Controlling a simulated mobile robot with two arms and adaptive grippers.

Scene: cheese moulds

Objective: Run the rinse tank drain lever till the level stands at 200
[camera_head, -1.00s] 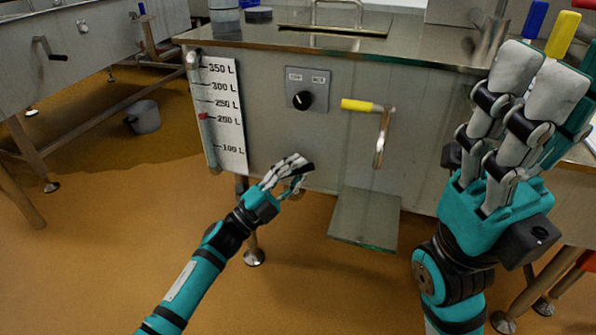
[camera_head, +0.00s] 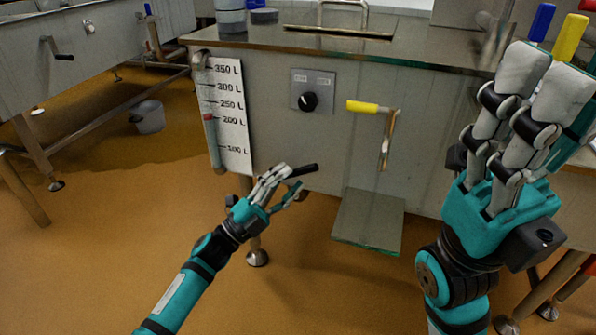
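The rinse tank (camera_head: 340,140) is a grey steel box in the middle. On its left front is a white level scale (camera_head: 233,135) in litres, with a sight tube beside it. A red marker (camera_head: 209,117) on the tube stands close to the 200 L line. A black lever handle (camera_head: 306,170), low on the tank front, sticks out to the right of my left gripper (camera_head: 293,177). The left gripper's fingers are apart at the handle's left end and hide the valve behind. My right gripper (camera_head: 535,95) is raised at the right, open and empty.
A yellow-handled tap (camera_head: 375,107) and a dial panel (camera_head: 312,91) are on the tank front. A steel step plate (camera_head: 368,220) juts out below. A grey bucket (camera_head: 148,117) stands on the floor at the left. The floor at front is clear.

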